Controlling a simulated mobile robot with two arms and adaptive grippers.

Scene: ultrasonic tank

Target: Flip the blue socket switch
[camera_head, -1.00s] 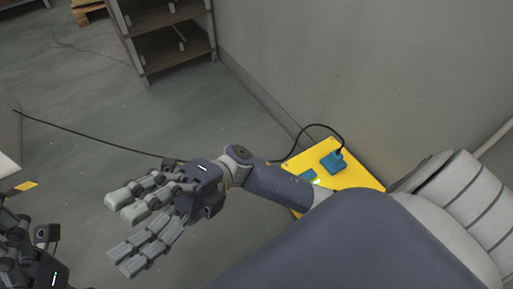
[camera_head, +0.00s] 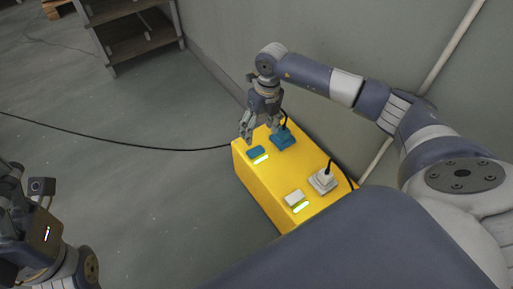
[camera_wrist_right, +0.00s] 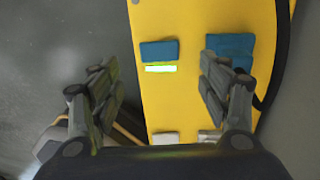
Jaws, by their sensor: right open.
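The blue socket switch (camera_head: 256,151) is a small blue rocker on top of a yellow box (camera_head: 255,190), with a lit pale-green strip beside it. The blue socket (camera_head: 283,139) with a plug and black cable sits to its right. In the right wrist view the switch (camera_wrist_right: 160,51) lies between and beyond the fingertips, and the blue socket (camera_wrist_right: 230,45) is partly behind the right finger. My right gripper (camera_head: 261,128) is open and empty, pointing down above the box's far end. My left gripper (camera_head: 14,190) is at the left edge, partly cut off.
A white switch (camera_head: 293,198) and a white socket (camera_head: 322,181) with a plug sit at the box's near end. A wall stands close on the right. A black cable (camera_head: 120,142) crosses the floor. A shelf (camera_head: 135,38) stands far back.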

